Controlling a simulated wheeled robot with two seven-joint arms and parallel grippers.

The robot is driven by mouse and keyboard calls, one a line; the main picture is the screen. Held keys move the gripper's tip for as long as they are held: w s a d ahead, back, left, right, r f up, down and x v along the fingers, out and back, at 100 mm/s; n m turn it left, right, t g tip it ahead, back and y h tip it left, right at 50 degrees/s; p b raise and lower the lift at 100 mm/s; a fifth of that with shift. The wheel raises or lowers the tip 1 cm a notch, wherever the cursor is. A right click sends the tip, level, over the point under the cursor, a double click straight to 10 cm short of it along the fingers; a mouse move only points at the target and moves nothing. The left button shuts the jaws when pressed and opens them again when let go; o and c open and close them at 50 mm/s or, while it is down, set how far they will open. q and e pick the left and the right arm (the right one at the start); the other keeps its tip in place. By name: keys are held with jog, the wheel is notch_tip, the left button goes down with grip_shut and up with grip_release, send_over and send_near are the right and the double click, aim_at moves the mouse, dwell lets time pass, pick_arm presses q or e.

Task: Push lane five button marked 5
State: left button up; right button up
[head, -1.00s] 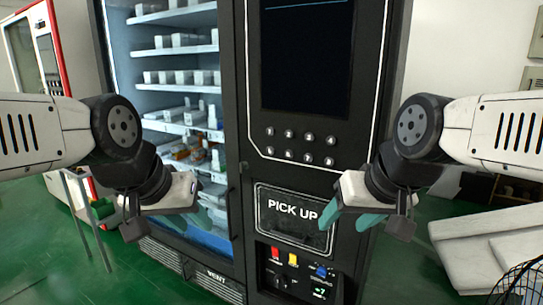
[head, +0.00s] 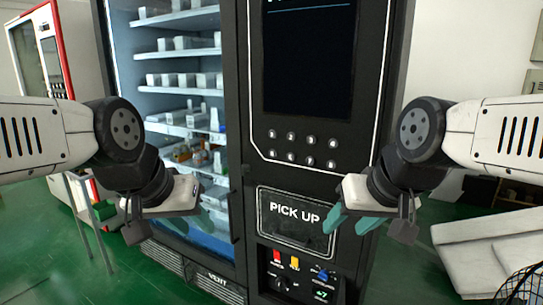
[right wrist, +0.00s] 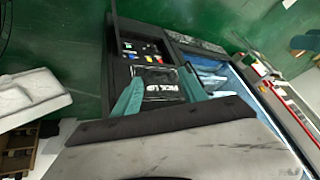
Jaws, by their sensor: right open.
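The lane five button (head: 273,154) is the small round button at the left end of the lower row on the black vending machine's panel. Its number is too small to read clearly. My left gripper (head: 203,213) is in front of the glass door, left of and below the button, with teal fingers apart and empty. My right gripper (head: 350,219) is in front of the machine's right side, below and right of the button, open and empty. In the right wrist view its teal fingers (right wrist: 158,92) are spread, with the PICK UP flap beyond. Neither gripper touches the button.
A dark screen (head: 308,58) is above the buttons. The PICK UP flap (head: 295,220) and payment controls (head: 295,275) are below. Shelves of boxes (head: 185,80) are behind glass at left. A white bench-like object (head: 485,250) stands at right. Green floor is open at lower left.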

grip_shut()
dwell(1.4)
